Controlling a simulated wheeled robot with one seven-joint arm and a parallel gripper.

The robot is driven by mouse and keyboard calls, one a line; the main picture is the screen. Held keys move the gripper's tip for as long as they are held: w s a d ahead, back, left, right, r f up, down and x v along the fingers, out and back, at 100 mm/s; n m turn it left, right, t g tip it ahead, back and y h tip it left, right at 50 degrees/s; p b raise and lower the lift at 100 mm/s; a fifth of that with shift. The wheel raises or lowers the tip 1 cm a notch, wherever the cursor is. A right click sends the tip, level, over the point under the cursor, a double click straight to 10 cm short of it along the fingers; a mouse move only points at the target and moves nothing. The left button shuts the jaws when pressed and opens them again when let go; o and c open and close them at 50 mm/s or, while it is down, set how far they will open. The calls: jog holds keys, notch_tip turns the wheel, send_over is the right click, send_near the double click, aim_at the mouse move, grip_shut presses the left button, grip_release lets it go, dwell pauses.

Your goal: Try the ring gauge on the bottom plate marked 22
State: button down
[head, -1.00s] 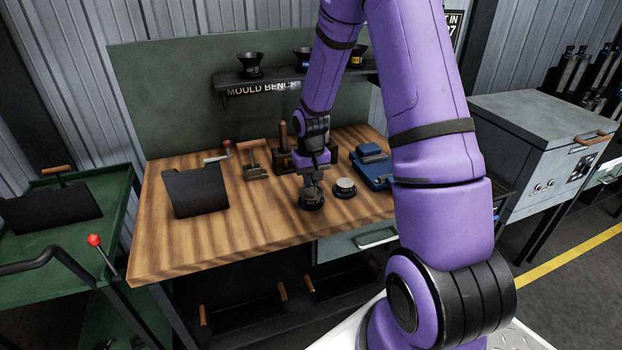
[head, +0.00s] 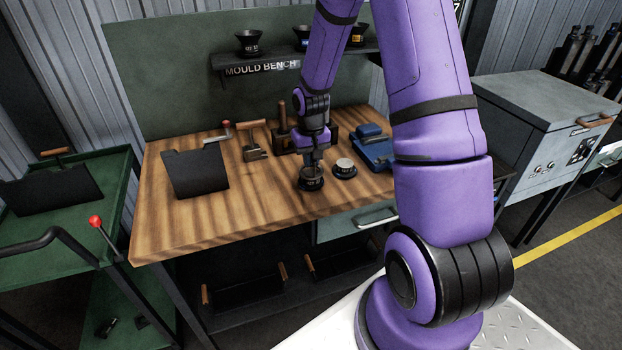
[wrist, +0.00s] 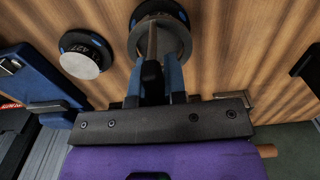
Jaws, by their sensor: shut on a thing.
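My gripper (wrist: 158,88) is shut on the ring gauge (wrist: 178,45), a grey ring with a slim handle, seen at the top middle of the wrist view. The gauge is at a dark round bottom plate (wrist: 160,10) with blue marks; I cannot tell if it is around the plate's boss or just above it. In the head view my gripper (head: 312,162) points down over this plate (head: 311,184). A second bottom plate (wrist: 85,52), dark with a pale grey boss, lies to the left in the wrist view and right in the head view (head: 345,169). Its marking is too small to read surely.
A blue device (head: 372,148) stands right of the plates on the wooden bench (head: 260,205). A dark panel (head: 196,172) and a wooden-handled tool (head: 254,142) stand to the left. Black cups (head: 249,42) sit on the shelf behind. The bench front is clear.

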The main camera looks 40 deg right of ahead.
jog(key=shift+r, duration=2.25)
